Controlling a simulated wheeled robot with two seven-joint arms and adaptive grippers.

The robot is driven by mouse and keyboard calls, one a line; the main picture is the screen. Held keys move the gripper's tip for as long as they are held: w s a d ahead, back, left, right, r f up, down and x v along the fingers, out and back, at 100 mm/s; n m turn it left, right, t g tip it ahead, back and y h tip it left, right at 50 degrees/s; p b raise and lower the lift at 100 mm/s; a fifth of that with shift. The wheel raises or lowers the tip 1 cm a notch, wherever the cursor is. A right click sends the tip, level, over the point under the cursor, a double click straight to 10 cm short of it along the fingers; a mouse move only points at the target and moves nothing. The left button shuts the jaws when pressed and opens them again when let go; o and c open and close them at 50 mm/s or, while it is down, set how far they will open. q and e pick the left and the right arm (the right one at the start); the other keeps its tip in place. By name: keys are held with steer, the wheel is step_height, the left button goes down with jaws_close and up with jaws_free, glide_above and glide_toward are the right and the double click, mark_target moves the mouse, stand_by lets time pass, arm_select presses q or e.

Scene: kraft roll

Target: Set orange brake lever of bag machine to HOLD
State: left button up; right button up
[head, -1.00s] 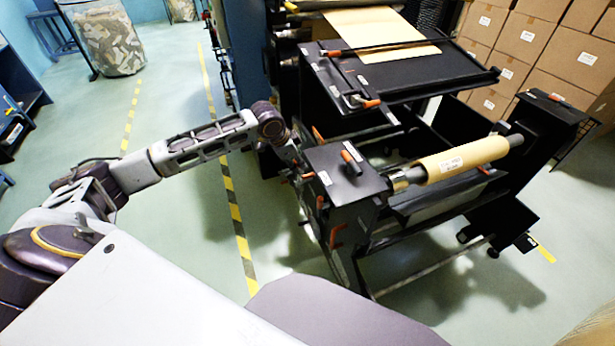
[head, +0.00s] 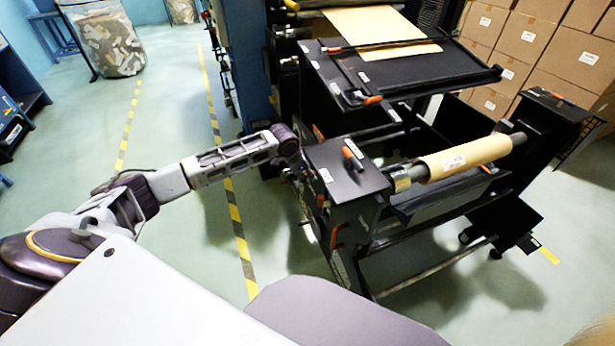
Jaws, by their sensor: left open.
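The black bag machine has a roll stand (head: 350,180) at its near end, holding a kraft paper roll (head: 465,158) on a shaft. Several orange handles show: one on top of the stand's near block (head: 352,158), one on the table edge (head: 373,100), and small ones low on the stand's left side (head: 336,234). I cannot tell which is the brake lever, and no HOLD mark is readable. My left gripper (head: 309,184) is open, small and dark against the stand's left side, close to orange parts there. Contact cannot be told. My right gripper is out of view.
Stacked cartons (head: 535,50) stand behind the machine at right. A blue machine frame (head: 238,65) stands just beyond my left forearm. A striped floor line (head: 236,222) runs left of the stand, with open floor around it. A clear waste bin (head: 108,40) stands far left.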

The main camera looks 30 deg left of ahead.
arm_select(q)
steer(key=shift+x, duration=1.05)
steer(key=shift+c, duration=0.5)
steer(key=shift+d+f, duration=0.1)
jaws_close()
steer(key=shift+s, duration=0.1)
